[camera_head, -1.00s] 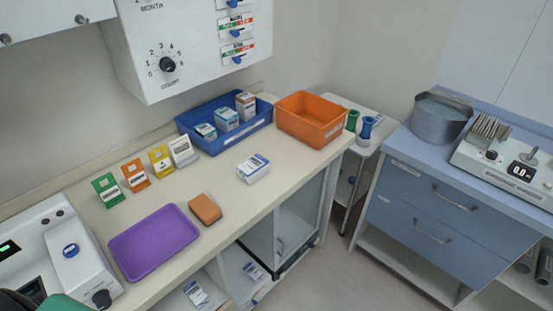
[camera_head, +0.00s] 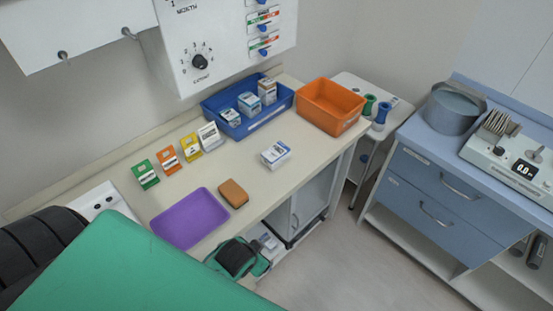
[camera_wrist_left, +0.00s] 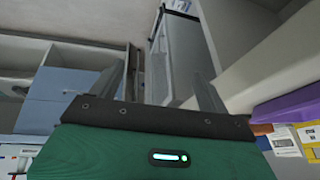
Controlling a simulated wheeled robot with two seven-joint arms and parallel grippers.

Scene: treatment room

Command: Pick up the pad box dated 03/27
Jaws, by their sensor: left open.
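A white and blue pad box (camera_head: 276,155) lies on the counter in the head view. Several similar boxes, such as this upright one (camera_head: 267,91), stand in the blue bin (camera_head: 262,126) behind it. The dates on all of them are too small to read. My left arm, green and black, comes in at the lower left, with its wrist low in front of the counter edge. In the left wrist view my left gripper (camera_wrist_left: 165,78) is open, with nothing between its fingers, apart from the boxes. My right gripper is not in view.
On the counter (camera_head: 310,150) are a purple tray (camera_head: 190,219), a brown block (camera_head: 233,193), an orange bin (camera_head: 332,107) and several coloured card stands (camera_head: 168,158). A wall cabinet with a dial (camera_head: 200,62) overhangs the back. Counter around the lone box is clear.

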